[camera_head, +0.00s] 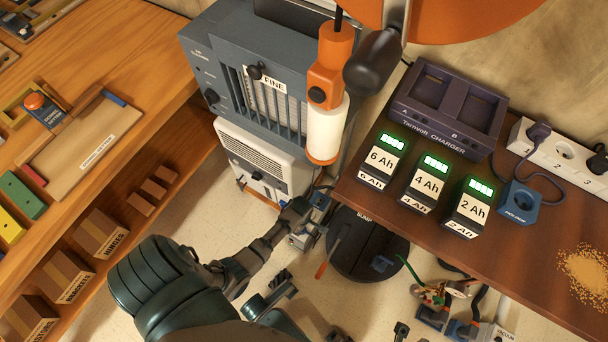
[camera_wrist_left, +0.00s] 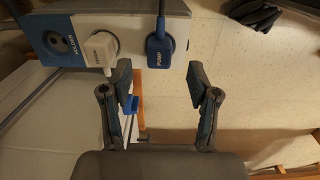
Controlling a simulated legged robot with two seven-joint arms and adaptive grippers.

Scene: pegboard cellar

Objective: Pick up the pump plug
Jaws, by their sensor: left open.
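The pump plug (camera_wrist_left: 160,52) is a blue plug marked PUMP, with a dark blue cord, seated at the right end of a grey socket strip (camera_wrist_left: 133,12) in the left wrist view. A white plug (camera_wrist_left: 99,50) sits beside it, left of it, and an empty blue socket (camera_wrist_left: 61,44) is further left. My left gripper (camera_wrist_left: 158,82) is open and empty, its fingertips apart on either side below the plug, not visibly touching it. In the head view my left gripper (camera_head: 303,222) reaches low, beside the dark round lid; the plug is not clear there.
A dark round lid (camera_head: 365,260) stands right of the gripper. The brown table (camera_head: 400,225) holds battery packs, a charger (camera_head: 447,105) and a white socket strip (camera_head: 568,152). An orange-and-white hanging tool (camera_head: 328,95) is above. Cables lie at the lower right.

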